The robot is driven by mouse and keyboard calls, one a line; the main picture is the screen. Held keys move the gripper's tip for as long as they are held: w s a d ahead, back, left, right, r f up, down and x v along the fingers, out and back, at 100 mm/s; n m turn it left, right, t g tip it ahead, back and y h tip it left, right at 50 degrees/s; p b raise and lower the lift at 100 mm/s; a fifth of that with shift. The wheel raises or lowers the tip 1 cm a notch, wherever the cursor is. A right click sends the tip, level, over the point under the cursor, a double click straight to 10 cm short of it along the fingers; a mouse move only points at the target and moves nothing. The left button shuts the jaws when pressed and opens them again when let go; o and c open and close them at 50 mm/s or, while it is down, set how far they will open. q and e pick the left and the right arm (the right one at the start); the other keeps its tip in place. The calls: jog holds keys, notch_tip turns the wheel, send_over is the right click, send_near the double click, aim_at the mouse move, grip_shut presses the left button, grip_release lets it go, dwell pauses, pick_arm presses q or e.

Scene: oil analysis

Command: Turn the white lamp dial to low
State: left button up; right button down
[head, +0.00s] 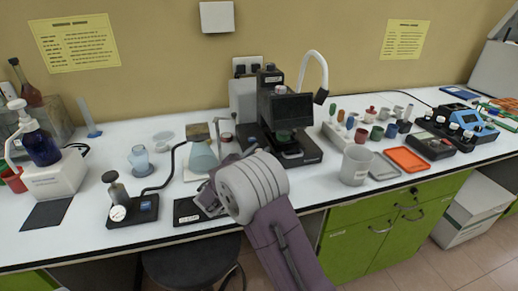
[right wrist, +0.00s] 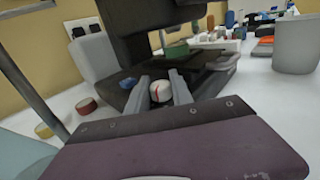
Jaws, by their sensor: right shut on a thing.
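The white dial (right wrist: 161,91) shows in the right wrist view as a small white round knob with a red mark, low on the front of a dark instrument (right wrist: 130,40). My right gripper (right wrist: 160,86) is shut on the dial, one grey finger on each side. Which setting the dial points to cannot be read. In the head view the dark instrument (head: 287,105) stands at the back middle of the bench, and my wrist hides the dial. My left gripper is not in view.
A blue knob (right wrist: 128,84) sits just left of the dial. A flask (head: 203,155) stands left of my right arm. A grey mug (head: 355,165) and an orange tray (head: 407,159) stand to the right. Small coloured containers crowd the back right.

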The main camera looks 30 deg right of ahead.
jog(key=m+g+h+p, duration=0.1)
jog(key=g, duration=0.1)
jog(key=m+g+h+p, duration=0.1)
jog(key=m+g+p, duration=0.1)
jog(key=shift+r+g, duration=0.2)
jog(key=shift+g, duration=0.2)
jog(key=shift+f+m+g+h+p, duration=0.15)
jog(key=shift+m+g+h+p, duration=0.15)
jog(key=shift+m+g+p, duration=1.4)
jog(key=shift+g+b, duration=0.5)
jog(key=shift+g, duration=0.2)
jog(key=c, duration=1.4)
grip_release()
